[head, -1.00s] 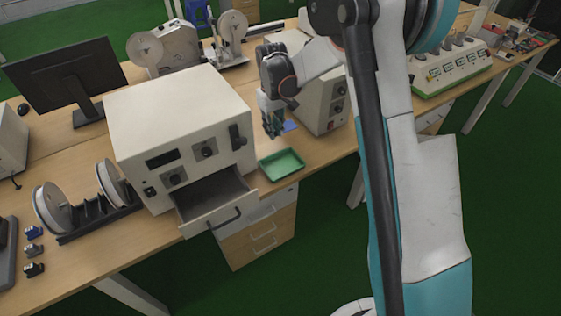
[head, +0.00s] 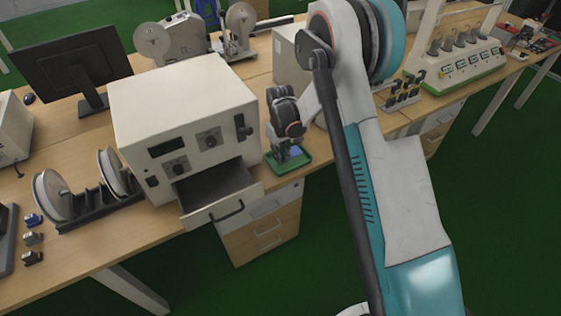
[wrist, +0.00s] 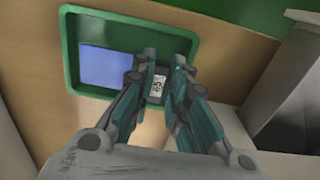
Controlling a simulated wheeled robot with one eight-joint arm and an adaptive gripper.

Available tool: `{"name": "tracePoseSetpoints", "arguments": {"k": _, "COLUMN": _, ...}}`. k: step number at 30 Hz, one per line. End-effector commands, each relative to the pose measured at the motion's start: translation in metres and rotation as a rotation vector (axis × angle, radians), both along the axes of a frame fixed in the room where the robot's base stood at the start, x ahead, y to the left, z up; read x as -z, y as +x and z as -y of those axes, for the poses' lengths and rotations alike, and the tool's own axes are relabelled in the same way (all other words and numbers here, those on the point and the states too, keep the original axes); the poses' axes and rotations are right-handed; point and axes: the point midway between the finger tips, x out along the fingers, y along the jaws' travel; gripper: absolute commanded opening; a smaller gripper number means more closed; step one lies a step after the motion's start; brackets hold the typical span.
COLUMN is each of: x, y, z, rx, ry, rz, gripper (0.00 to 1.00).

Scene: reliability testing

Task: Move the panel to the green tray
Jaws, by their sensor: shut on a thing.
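The panel is a flat blue piece with a small black-and-white code patch. In the wrist view the panel (wrist: 107,66) lies inside the outline of the green tray (wrist: 125,15), toward its left side. My gripper (wrist: 164,58) is shut on the panel at its right end, by the code patch; the fingers hide part of it. In the head view my gripper (head: 287,153) points down over the green tray (head: 305,164), and only a bit of blue shows there. I cannot tell whether the panel touches the tray floor.
A cream test chamber (head: 185,115) stands left of the tray, with its drawer (head: 215,195) pulled open. A second cream box (head: 290,57) stands behind my arm. Reels (head: 52,195), a monitor (head: 70,75) and a knobbed console (head: 462,68) share the wooden table.

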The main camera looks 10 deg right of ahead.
Motion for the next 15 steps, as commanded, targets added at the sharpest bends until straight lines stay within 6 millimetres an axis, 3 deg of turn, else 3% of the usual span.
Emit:
{"name": "tracePoseSetpoints", "arguments": {"k": 6, "x": 0.031, "y": 0.0, "z": 0.0, "rx": 0.0, "ry": 0.0, "rz": 0.0, "gripper": 0.0}}
{"name": "tracePoseSetpoints", "arguments": {"k": 15, "x": 0.032, "y": 0.0, "z": 0.0, "rx": 0.0, "ry": 0.0, "rz": 0.0, "gripper": 0.0}}
